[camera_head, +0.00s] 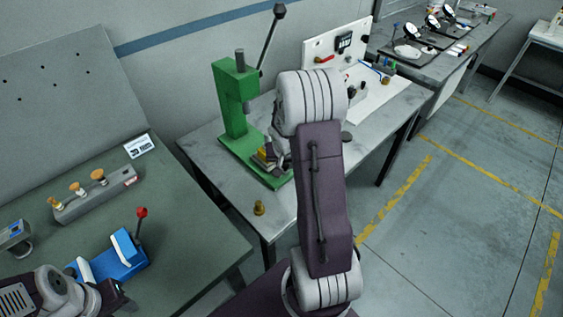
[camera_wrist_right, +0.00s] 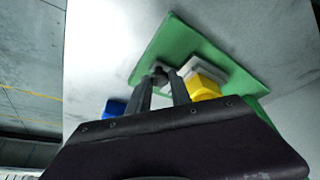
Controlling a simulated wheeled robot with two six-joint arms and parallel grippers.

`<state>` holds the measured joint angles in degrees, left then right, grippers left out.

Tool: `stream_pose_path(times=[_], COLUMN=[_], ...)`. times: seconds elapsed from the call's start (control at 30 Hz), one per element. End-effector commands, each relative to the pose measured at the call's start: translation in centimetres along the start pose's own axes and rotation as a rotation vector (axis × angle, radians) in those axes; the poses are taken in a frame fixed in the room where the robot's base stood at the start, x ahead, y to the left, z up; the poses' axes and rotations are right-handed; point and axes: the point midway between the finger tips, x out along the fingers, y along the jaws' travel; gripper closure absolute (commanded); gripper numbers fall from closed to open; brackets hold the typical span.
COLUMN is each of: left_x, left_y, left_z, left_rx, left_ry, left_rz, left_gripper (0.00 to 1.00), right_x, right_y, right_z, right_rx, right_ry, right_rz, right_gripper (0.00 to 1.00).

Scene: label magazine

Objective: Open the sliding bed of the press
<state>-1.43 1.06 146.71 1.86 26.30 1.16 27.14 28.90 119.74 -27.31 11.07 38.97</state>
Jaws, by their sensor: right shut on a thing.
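The green press (camera_head: 232,110) stands on the middle grey table, with a lever that ends in a dark knob at its top. Its sliding bed, a light grey plate (camera_wrist_right: 203,68) with a yellow block (camera_wrist_right: 204,87) on it, lies over the green base (camera_wrist_right: 165,45). My right gripper (camera_wrist_right: 161,76) is at the bed's near edge, its fingers closed on a small dark part, apparently the bed's knob. In the head view my right arm hides much of the bed; the yellow block also shows there (camera_head: 264,158). My left gripper (camera_head: 117,298) is low at the left, its fingertips unclear.
A small brass piece (camera_head: 259,208) stands near the table's front edge. A blue object (camera_wrist_right: 114,107) shows left of my right fingers. A white panel (camera_head: 337,42) with fittings stands beyond my right arm. A blue fixture (camera_head: 122,258) with a red-knobbed lever is on the green table.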

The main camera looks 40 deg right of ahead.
Motion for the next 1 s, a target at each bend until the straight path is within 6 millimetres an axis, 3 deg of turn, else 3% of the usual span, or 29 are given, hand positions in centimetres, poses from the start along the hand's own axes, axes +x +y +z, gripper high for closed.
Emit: stream_pose_path(times=[0.23,0.27,0.33,0.67,1.0], left_x=[-0.1,-0.1,-0.1,-0.2,-1.8], left_y=[0.0,0.0,0.0,0.0,0.0], left_z=[0.0,0.0,0.0,0.0,-0.2], left_rx=[0.000,0.000,0.000,0.000,0.000], left_ry=[0.000,0.000,0.000,0.000,0.000], left_rz=[0.000,0.000,0.000,0.000,0.000], left_gripper=[0.64,0.64,0.64,0.64,0.64], right_x=[-0.1,-0.1,-0.1,-0.5,-7.5], right_y=[-0.2,-0.2,-0.2,-0.2,-0.1], right_z=[-0.3,-0.3,-0.3,-0.4,-0.3], right_rx=[-0.001,-0.001,-0.001,-0.001,0.000], right_ry=[0.010,0.010,0.009,0.009,0.012], right_rz=[-0.005,-0.005,-0.005,-0.004,-0.006], right_gripper=[1.00,0.70,0.53,0.53,0.53])
